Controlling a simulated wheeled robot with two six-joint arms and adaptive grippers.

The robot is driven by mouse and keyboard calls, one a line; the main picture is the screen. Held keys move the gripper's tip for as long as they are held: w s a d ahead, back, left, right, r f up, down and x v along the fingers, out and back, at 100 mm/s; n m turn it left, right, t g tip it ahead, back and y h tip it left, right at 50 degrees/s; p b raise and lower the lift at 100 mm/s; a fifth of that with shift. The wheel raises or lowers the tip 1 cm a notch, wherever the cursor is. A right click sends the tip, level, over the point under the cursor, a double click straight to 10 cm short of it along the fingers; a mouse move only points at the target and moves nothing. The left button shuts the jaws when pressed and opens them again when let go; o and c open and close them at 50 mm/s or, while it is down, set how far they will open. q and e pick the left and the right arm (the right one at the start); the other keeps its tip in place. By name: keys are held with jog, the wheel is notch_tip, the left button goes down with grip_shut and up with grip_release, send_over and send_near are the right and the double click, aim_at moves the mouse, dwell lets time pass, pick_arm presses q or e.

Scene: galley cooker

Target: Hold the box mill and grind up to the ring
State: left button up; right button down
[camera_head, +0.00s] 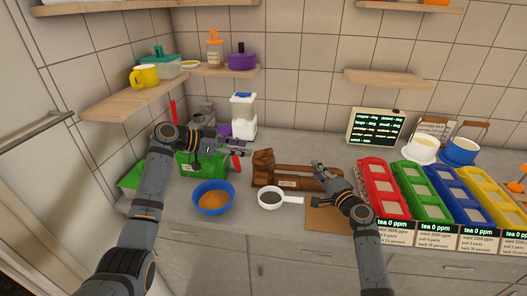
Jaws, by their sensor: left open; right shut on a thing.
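A brown wooden piece (264,160), which may be the box mill, stands upright at the left end of a long brown base (290,183) on the counter. My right gripper (319,172) is shut at the right end of this brown assembly, on a part too small to make out. A green box (200,163) with red parts beside it stands further left; I cannot tell whether it is the mill. My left gripper (238,147) is open, above and beside the green box's right side. I cannot make out a ring.
A blue bowl (212,195) with orange contents and a white pan (271,198) with dark contents stand in front. A white appliance (243,117) is behind. Red (383,190), green, blue and yellow bins line the right. A brown board (328,218) lies near the front edge.

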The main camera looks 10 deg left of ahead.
aim_at(263, 151)
pick_arm(q)
jog(key=x, duration=0.8)
jog(key=shift+w+d+f, duration=0.1)
jog(key=shift+d, duration=0.15)
grip_shut()
